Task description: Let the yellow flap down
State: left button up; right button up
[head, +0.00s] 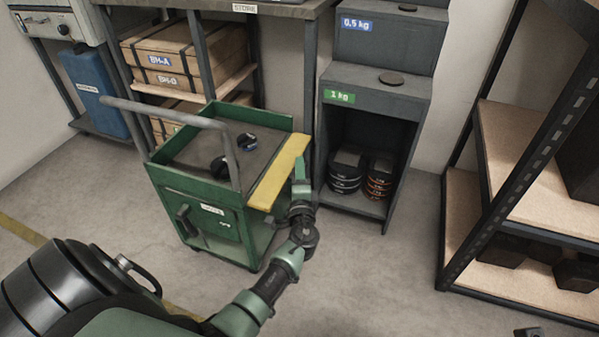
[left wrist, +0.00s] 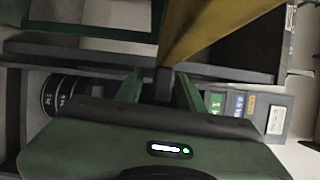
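The yellow flap (head: 278,175) is a long narrow panel along the right side of the green cart (head: 205,195). It stands out about level with the cart's top. In the left wrist view the yellow flap (left wrist: 215,25) crosses the upper middle. My left gripper (head: 300,168) is at the flap's outer right edge. In the left wrist view the green fingers of my left gripper (left wrist: 160,88) are apart, with a dark narrow part between them below the flap. I cannot tell whether they touch it. My right gripper is not in view.
A grey cabinet (head: 375,100) with stacked weights stands close right of the cart. A shelf rack (head: 530,150) is farther right. Crates (head: 165,60) sit on shelves behind. The cart has a grey push handle (head: 165,115). The floor (head: 380,270) in front is clear.

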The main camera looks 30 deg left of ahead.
pick_arm(q)
grip_shut()
dwell(1.3)
